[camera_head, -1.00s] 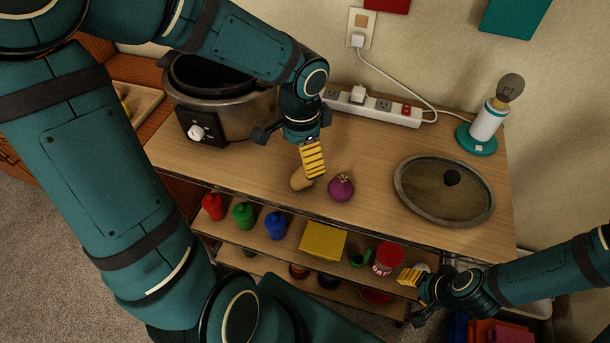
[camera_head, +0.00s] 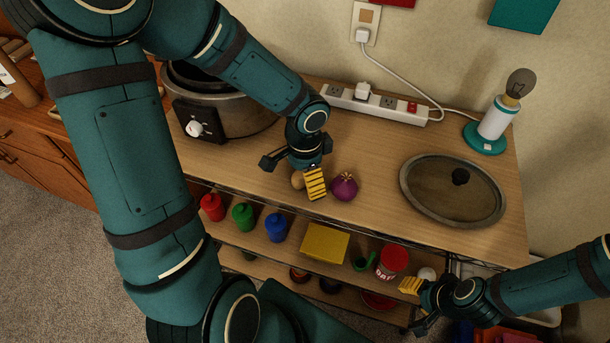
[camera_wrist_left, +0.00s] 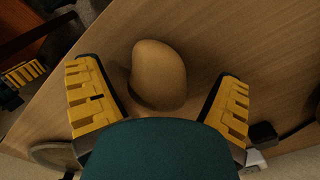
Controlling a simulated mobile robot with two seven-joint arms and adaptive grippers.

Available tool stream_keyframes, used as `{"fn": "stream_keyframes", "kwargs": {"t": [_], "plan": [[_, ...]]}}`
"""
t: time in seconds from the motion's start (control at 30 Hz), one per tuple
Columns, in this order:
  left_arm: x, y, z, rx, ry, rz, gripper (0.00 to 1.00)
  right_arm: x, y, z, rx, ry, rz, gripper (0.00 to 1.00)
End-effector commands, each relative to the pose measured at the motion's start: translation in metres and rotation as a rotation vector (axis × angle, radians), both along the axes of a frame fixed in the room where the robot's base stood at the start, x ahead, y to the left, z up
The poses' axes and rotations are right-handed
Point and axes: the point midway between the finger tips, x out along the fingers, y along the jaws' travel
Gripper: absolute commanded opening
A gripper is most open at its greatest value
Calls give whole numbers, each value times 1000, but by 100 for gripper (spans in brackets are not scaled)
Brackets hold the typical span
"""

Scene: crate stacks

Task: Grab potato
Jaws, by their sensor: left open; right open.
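The potato (camera_head: 298,180) is a tan, rounded lump on the wooden counter. The finger of my left gripper (camera_head: 294,177) partly covers it in the head view. In the left wrist view the potato (camera_wrist_left: 159,75) lies between the two spread yellow-padded fingers of my left gripper (camera_wrist_left: 158,80). A gap shows on each side, wider on the right, so the gripper is open around it without gripping it. My right gripper (camera_head: 416,304) is open and empty at the lower right, in front of the shelves.
A purple onion (camera_head: 344,187) sits close to the right of my left gripper's finger. A cooker (camera_head: 230,113) stands left, a power strip (camera_head: 375,103) behind, a glass lid (camera_head: 453,190) right. Shelves below hold several bottles and a yellow box (camera_head: 324,243).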

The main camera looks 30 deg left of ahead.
Motion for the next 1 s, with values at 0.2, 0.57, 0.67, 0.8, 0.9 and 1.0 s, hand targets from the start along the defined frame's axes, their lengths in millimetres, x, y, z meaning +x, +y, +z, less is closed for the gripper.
{"fn": "stream_keyframes", "kwargs": {"t": [0.2,0.57,0.67,0.8,0.9,1.0], "plan": [[0,0,1,0,0,0,48,0,0,0,0,-1,0,47],[0,0,1,1,-1,0,12,0,0,0,0,0,0,47],[0,0,2,1,-1,0,12,0,0,1,0,0,0,47],[1,1,15,2,-2,-1,12,-1,0,6,0,2,1,47],[1,0,33,2,-5,0,12,-2,0,14,1,5,1,47],[1,0,54,2,-5,0,12,-3,0,21,1,7,2,47]]}}
